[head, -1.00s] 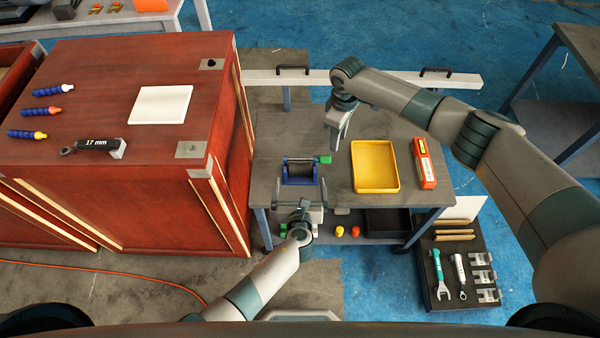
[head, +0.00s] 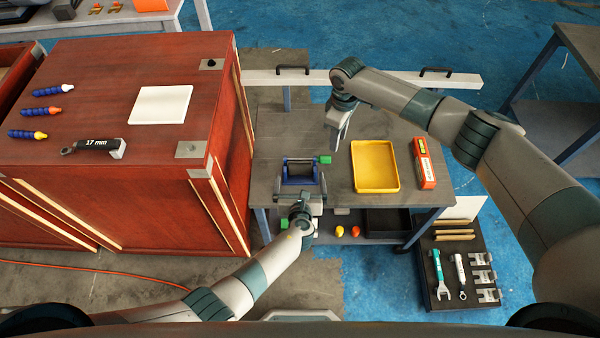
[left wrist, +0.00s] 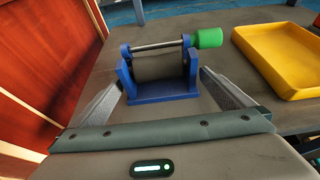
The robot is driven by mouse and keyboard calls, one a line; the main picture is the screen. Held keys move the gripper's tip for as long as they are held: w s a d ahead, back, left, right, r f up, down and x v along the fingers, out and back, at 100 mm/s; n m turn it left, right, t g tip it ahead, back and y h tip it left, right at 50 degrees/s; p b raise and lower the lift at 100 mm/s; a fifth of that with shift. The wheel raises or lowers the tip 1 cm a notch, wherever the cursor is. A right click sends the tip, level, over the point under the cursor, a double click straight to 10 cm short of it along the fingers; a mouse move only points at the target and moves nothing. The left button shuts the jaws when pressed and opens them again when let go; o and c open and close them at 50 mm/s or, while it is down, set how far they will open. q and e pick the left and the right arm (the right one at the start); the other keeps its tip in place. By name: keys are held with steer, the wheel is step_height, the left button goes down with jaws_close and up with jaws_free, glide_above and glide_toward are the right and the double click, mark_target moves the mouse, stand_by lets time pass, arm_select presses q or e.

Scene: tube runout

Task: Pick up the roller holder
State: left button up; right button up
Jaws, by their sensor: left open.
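The roller holder (head: 299,181) is a blue frame with a dark roller and a green knob, standing upright on the grey table near its left front edge. It also shows in the left wrist view (left wrist: 165,95). My left gripper (head: 300,190) is at its near side, open, with one finger to the left and one to the right of the blue base; I cannot tell whether they touch it. The fingers show in the left wrist view (left wrist: 163,95). My right gripper (head: 337,135) hangs over the table behind and right of the holder; I cannot tell whether it is open.
A yellow tray (head: 376,188) and a red-orange box (head: 424,158) lie on the table right of the holder. A red wooden crate (head: 215,90) stands close on the left. A tool tray (head: 452,290) is on the floor at the lower right.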

mark_target(300, 167)
arm_select(q)
steer(key=shift+x, duration=0.95)
steer(key=c, duration=0.9)
steer(key=shift+w+r, duration=0.1)
steer(key=shift+r, duration=0.1)
steer(key=c, duration=0.5)
steer(key=shift+o, duration=0.2)
steer(key=shift+r, duration=1.65)
steer(key=s, duration=1.8)
